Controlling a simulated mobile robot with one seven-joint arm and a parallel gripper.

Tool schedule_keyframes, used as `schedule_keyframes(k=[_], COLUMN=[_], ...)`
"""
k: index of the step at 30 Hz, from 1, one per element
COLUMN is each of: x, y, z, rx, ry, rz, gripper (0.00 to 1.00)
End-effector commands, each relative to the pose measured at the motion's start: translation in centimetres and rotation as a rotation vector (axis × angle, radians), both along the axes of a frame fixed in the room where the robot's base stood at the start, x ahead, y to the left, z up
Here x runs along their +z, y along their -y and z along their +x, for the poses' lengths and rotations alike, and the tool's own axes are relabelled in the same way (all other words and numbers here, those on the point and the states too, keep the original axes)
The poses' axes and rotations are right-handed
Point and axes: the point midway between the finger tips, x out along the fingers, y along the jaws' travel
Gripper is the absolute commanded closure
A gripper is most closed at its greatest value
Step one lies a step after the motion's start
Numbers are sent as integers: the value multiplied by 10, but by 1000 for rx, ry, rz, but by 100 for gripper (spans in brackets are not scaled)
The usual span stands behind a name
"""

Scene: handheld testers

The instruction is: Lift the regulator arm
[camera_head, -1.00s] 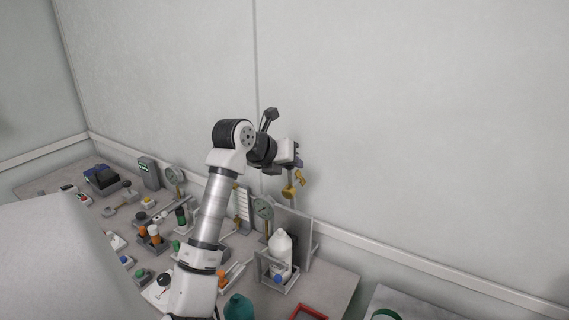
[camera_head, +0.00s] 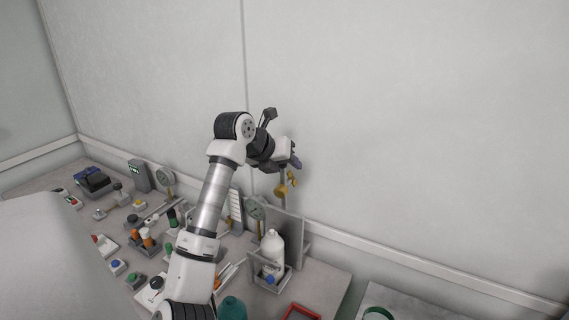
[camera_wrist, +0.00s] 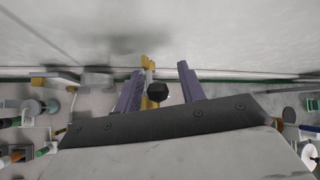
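A yellow fitting (camera_head: 281,189) stands on a thin upright post at the back of the bench; I take it as the regulator arm. My gripper (camera_head: 297,161) is just above it in the head view. In the wrist view the yellow part (camera_wrist: 149,72) shows by the left finger, with a black knob (camera_wrist: 157,92) in the gap. The two purple fingers of my gripper (camera_wrist: 160,80) are spread apart, and I see nothing clamped. The lower part of the regulator is partly hidden, and contact with the left finger cannot be told.
A round gauge (camera_head: 255,209) stands left of the post. A white bottle (camera_head: 272,246) sits in a grey holder in front. A red tray (camera_head: 302,313) lies near the front edge. Several small testers crowd the bench to the left. The wall is close behind.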

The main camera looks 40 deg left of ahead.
Motion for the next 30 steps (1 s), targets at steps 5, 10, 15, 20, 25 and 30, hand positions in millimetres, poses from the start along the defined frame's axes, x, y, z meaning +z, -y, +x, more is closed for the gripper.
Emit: schedule_keyframes(k=[5,10,15,20,25,30], x=[2,9,30,56,79,93], y=[-1,-2,-2,-1,0,1], z=[-1,-8,-32,-59,-83,-96], rx=[4,5,6,7,5,3], ry=[3,6,7,6,4,4], rz=[2,5,9,8,6,2], gripper=[60,60,60,60,60,60])
